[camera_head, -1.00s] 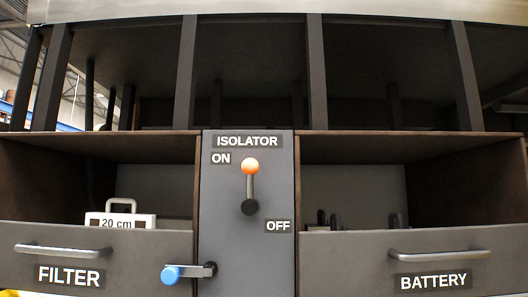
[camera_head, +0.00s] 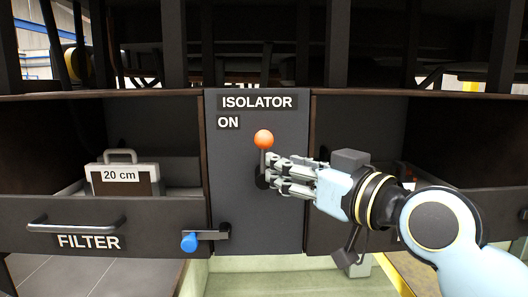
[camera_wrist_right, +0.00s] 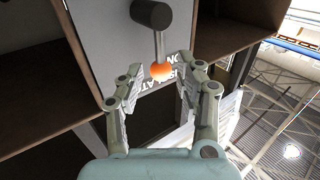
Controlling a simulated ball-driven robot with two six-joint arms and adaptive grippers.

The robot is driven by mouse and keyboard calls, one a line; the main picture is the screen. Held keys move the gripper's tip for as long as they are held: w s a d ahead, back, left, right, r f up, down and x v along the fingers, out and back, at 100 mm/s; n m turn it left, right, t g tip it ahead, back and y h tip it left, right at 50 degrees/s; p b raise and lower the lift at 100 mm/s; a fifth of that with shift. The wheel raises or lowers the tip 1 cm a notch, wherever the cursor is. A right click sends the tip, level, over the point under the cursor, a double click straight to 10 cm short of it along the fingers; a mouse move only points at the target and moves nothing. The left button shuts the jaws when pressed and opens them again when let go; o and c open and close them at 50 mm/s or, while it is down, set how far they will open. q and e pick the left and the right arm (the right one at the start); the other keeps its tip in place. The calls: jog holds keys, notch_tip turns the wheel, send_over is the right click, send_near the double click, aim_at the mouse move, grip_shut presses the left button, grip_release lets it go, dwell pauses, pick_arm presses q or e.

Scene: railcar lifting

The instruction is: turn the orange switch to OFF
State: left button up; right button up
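The orange switch knob (camera_head: 264,139) tops a short lever on the dark isolator panel (camera_head: 229,196), pointing up at the ON label (camera_head: 228,122). In the right wrist view the orange knob (camera_wrist_right: 161,72) and its grey lever lie between and beyond the fingertips. My right gripper (camera_head: 270,172) comes in from the right, beside the lever just under the knob, and hides part of the lever and the OFF label's place. In the right wrist view the right gripper (camera_wrist_right: 156,83) has its fingers apart, with no clear contact. My left gripper is not in view.
A blue-knobbed latch (camera_head: 190,242) sits at the panel's lower left. The FILTER drawer (camera_head: 150,226) holds a case marked 20 cm (camera_head: 122,178). The BATTERY compartment on the right is largely behind my right arm. Dark uprights stand above.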

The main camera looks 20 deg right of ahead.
aim_at(264, 157)
jog(key=p+x, duration=0.1)
jog(key=x, duration=0.6)
